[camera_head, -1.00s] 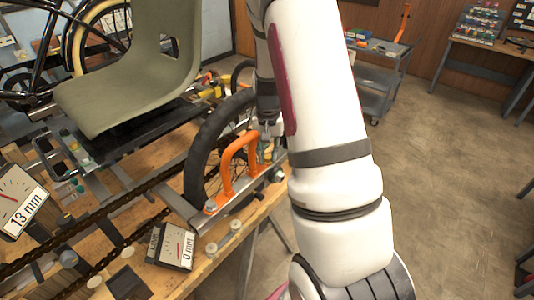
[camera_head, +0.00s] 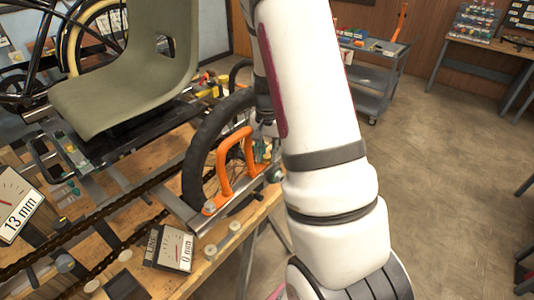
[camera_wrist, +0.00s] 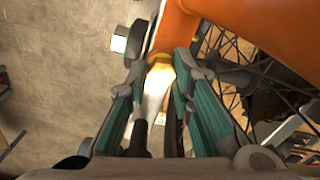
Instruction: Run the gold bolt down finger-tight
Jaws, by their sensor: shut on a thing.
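The gold bolt (camera_wrist: 160,62) shows in the wrist view between my fingertips, beside an orange bar. My gripper (camera_wrist: 160,72) is shut on it, with a teal-lined finger on either side. A pale shaft (camera_wrist: 152,97) runs from the gold part back between the fingers. In the head view my gripper (camera_head: 266,148) is small, just right of the orange handle-shaped bar (camera_head: 237,160) by the wheel. The bolt cannot be made out there, and its seating depth cannot be told.
A black-tyred spoked wheel (camera_head: 203,150) stands left of the orange bar. A silver hex-shaped part (camera_wrist: 119,44) lies left of my fingers in the wrist view. Dial boxes (camera_head: 175,248) sit on the wooden bench (camera_head: 222,258). Open floor lies to the right.

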